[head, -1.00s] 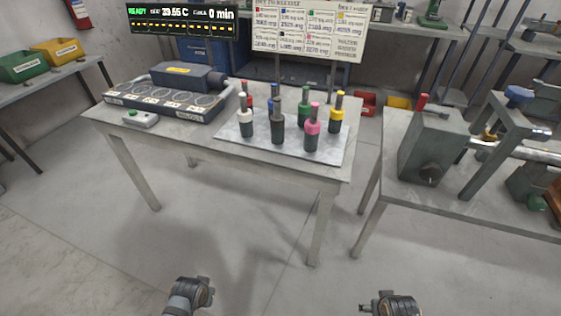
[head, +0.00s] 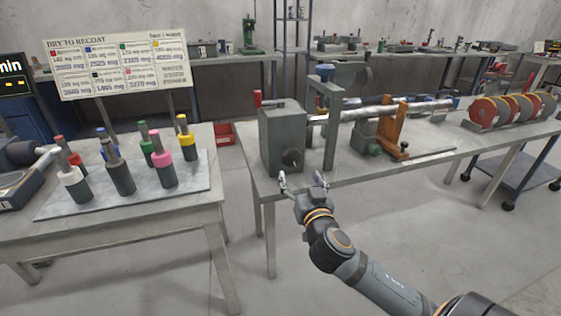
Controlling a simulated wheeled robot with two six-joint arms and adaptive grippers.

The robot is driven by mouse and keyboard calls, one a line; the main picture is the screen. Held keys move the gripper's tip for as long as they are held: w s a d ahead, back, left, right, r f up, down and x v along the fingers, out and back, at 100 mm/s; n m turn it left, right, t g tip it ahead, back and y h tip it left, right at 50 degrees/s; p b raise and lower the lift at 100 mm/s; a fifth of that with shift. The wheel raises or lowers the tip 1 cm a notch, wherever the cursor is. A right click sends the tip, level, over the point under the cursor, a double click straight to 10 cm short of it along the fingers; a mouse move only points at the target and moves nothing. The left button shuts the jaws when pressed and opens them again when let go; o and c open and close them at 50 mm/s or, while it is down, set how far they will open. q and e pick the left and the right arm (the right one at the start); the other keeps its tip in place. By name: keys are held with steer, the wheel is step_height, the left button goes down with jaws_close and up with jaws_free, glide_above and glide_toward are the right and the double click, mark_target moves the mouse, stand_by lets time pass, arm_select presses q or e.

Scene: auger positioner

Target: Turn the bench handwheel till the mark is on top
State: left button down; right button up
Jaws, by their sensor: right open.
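A grey-green box (head: 284,138) stands at the left end of the right bench (head: 350,178). A dark round knob (head: 292,160) is on its front face, and a red-handled part (head: 258,99) rises at its left. I cannot tell for sure which part is the handwheel, and no mark can be made out. My right gripper (head: 302,180) is open and empty, its fingers pointing up toward the box, in front of and below the knob in the picture. No contact with the box shows. My left gripper is not in view.
A grey upright frame (head: 331,130) and a metal shaft (head: 375,112) stand right of the box. The floor between is free.

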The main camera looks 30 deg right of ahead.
mark_target(292, 160)
steer(key=x, duration=1)
steer(key=shift+w+f+b, duration=0.1)
steer(key=shift+b, duration=0.25)
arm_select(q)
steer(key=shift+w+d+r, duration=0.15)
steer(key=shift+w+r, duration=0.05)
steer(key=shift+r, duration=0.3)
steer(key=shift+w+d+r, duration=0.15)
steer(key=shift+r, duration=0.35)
arm_select(e)
steer(key=shift+c, duration=0.2)
steer(key=c, duration=1.1)
